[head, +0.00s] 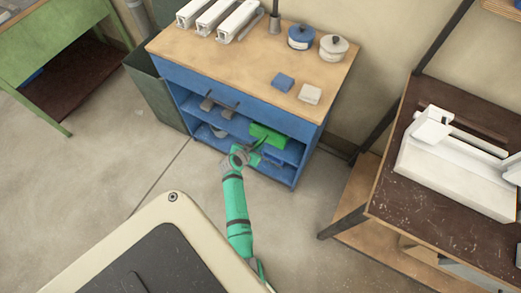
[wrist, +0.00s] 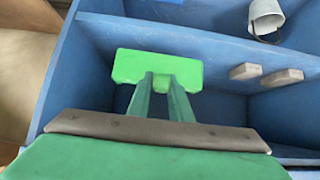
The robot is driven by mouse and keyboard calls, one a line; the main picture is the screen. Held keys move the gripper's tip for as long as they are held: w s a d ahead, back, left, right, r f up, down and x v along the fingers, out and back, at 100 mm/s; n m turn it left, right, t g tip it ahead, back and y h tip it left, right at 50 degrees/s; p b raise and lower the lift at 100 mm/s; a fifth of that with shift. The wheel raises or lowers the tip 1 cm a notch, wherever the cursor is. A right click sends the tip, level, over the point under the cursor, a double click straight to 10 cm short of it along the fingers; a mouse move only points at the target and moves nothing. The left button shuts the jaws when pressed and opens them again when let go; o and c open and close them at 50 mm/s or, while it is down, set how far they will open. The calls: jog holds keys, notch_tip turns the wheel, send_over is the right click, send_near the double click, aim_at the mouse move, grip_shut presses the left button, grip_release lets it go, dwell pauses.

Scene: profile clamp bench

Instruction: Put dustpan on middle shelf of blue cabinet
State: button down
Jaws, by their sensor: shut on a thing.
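The green dustpan (head: 268,136) is at the open front of the blue cabinet (head: 309,133), toward its right side. My gripper (head: 254,146) is shut on the dustpan. In the wrist view the dustpan (wrist: 158,66) shows as a green block at the ends of my gripper's fingers (wrist: 161,85), with blue cabinet boards around it. The middle shelf (head: 237,123) holds two small grey blocks (head: 207,104) on its left part. I cannot tell whether the dustpan touches the shelf.
A white cup-like container (wrist: 267,14) sits on another cabinet level. A blue object (head: 272,158) lies low at the right. Two lidded pots (head: 301,38), a blue block (head: 283,82) and a white block (head: 310,94) stand on the top. A dark table (head: 390,190) is at right.

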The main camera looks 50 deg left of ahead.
jog(key=shift+w+d+f, duration=0.1)
jog(key=shift+w+f, duration=0.2)
jog(key=shift+w, duration=0.1)
jog(key=f, duration=0.3)
jog(key=shift+w+d+f, duration=0.2)
jog(key=shift+d+f, duration=0.1)
jog(key=shift+f, duration=0.15)
jog(key=c, duration=1.6)
grip_release()
jog(key=shift+s, duration=0.1)
